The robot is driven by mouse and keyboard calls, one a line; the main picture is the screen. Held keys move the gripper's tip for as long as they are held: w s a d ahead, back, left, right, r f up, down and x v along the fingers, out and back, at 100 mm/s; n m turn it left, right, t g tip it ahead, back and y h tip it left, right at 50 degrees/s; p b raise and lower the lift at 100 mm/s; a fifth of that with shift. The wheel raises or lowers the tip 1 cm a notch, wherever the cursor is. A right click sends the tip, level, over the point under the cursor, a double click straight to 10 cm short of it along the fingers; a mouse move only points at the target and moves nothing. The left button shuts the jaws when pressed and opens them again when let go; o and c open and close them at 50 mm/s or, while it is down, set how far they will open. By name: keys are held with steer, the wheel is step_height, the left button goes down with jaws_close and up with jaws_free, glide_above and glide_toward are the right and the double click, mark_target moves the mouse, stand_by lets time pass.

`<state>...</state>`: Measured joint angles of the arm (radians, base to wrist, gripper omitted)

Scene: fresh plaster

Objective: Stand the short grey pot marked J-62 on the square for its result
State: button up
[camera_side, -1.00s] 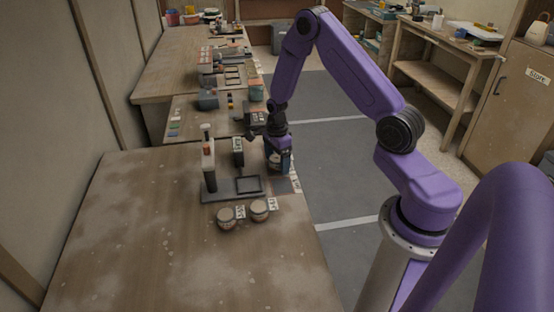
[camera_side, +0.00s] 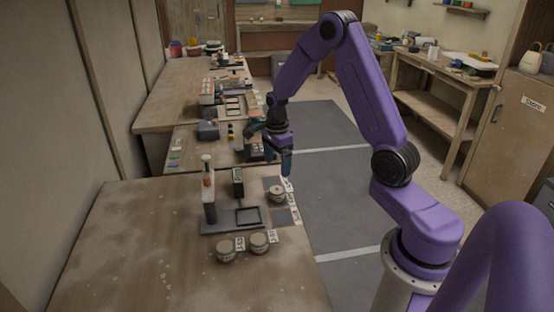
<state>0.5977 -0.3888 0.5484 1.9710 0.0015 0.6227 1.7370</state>
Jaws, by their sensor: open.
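A short grey pot (camera_side: 277,194) with a pale lid stands upright at the right side of the near table, on or against the far dark square (camera_side: 270,183). Its marking is too small to read. A second dark square (camera_side: 281,217) lies bare just nearer. My gripper (camera_side: 285,172) is open and empty, pointing down above the pot and apart from it. Two similar short pots stand nearer the front, one on the left (camera_side: 226,251) and one on the right (camera_side: 258,243), with small tags beside them that I cannot read for certain.
A stand with a tall post (camera_side: 209,196) and a dark framed plate (camera_side: 247,217) is left of the squares. A dark upright box (camera_side: 238,182) stands behind the plate. Small tags line the table's right edge. The front of the table (camera_side: 170,275) is clear.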

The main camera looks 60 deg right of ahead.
steer(key=s+a+r+n, duration=0.4)
steer(key=s+a+n, duration=0.1)
steer(key=a+n, duration=0.35)
steer(key=s+a+r+n, duration=0.5)
steer(key=s+a+n, duration=0.1)
steer(key=a+n, duration=0.25)
steer(key=s+a+r+n, duration=0.1)
steer(key=s+n, duration=0.8)
steer(key=s+a+r+n, duration=0.1)
steer(key=s+a+n, duration=0.1)
steer(key=s+n, duration=0.7)
steer(key=shift+s+r, duration=0.15)
steer(key=shift+r, duration=0.25)
